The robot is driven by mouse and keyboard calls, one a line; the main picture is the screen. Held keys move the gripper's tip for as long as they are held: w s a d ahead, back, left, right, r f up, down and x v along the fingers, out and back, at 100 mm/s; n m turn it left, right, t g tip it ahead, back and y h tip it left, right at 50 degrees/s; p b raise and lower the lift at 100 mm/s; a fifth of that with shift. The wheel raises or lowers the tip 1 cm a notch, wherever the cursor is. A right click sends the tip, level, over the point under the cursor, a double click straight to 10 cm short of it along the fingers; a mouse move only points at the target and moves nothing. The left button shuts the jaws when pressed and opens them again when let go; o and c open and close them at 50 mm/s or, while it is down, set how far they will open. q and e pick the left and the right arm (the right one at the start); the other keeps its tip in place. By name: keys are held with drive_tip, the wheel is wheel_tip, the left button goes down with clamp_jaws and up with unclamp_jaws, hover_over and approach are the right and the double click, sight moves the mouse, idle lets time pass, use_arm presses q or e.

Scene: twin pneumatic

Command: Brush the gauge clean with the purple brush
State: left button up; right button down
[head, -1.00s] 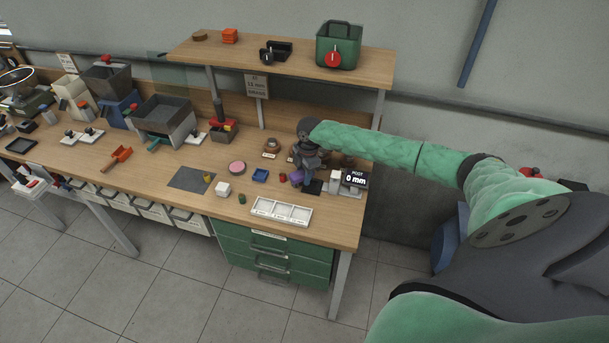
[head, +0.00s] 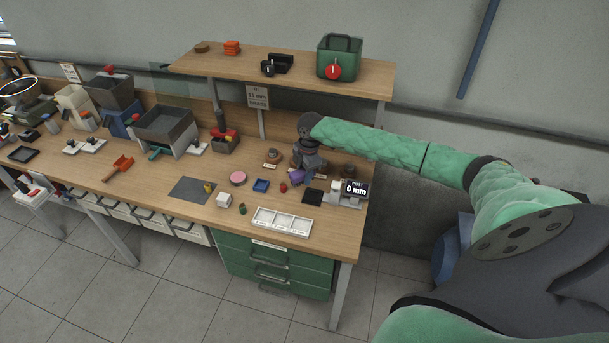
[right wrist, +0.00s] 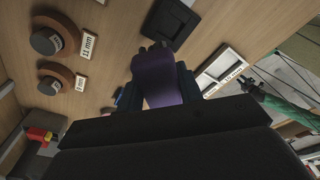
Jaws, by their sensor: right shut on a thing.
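The purple brush (head: 297,177) is in my right gripper (head: 300,171) over the right part of the bench. In the right wrist view the brush (right wrist: 158,78) sits between the two dark fingers of the right gripper (right wrist: 158,92), which is shut on it. Whether the gauge is dirty is too small to tell.
A dark square pad (head: 313,196) lies between brush and gauge. A white compartment tray (head: 282,221) lies at the front edge. Round pieces with labels (right wrist: 48,40) stand behind. A shelf (head: 290,66) overhangs the back.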

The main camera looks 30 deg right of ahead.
drive_tip(key=shift+r, duration=1.55)
drive_tip(key=shift+f, duration=0.1)
